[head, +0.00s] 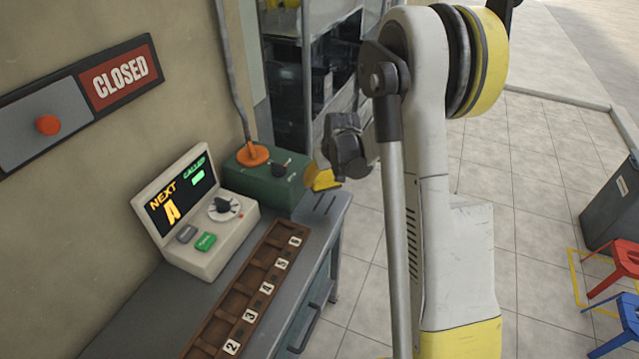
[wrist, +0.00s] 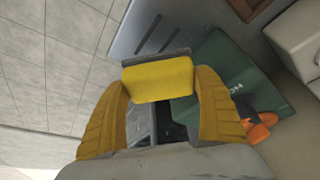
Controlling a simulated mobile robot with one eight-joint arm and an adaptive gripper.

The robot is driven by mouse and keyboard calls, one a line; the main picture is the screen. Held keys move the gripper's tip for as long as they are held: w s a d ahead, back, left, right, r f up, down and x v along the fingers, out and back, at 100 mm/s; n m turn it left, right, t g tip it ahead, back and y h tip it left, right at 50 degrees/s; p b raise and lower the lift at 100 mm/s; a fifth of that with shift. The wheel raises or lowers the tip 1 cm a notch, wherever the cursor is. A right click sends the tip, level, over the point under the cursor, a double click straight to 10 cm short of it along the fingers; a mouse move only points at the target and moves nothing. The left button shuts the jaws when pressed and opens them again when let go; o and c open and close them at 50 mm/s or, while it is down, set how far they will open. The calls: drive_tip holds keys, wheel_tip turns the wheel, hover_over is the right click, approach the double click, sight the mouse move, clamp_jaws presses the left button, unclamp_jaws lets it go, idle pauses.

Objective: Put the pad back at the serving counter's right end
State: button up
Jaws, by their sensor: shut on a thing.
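The yellow pad (wrist: 158,82) with a dark grey edge sits between the two ribbed yellow fingers of my gripper (wrist: 163,88) in the wrist view. My gripper is shut on it. In the head view my gripper (head: 323,180) is at the right end of the grey serving counter (head: 328,212), just right of the green box. At this size I cannot separate the pad from the yellow fingers there. The counter top with its dark slots (wrist: 155,35) lies beyond the pad in the wrist view. I cannot tell whether the pad touches it.
A green box (head: 268,178) with an orange-based pole stands close beside my gripper. A cream display console (head: 205,225) and a brown numbered rack (head: 245,290) are further left on the counter. Dark shelving (head: 300,75) stands behind.

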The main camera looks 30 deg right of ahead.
sight(329, 186)
drive_tip(key=shift+w, duration=0.2)
drive_tip(key=shift+f, duration=0.2)
drive_tip(key=shift+s+f+b, duration=0.25)
drive_tip(key=shift+f+b, duration=1.85)
drive_tip(key=shift+f, duration=1.05)
drive_tip(key=shift+f+b, duration=0.35)
drive_tip(key=o, duration=1.3)
drive_tip(key=shift+c, duration=0.2)
drive_tip(key=shift+r, duration=0.1)
drive_tip(key=v, duration=1.1)
drive_tip(key=shift+s+r, duration=0.15)
drive_tip(key=shift+r, duration=0.2)
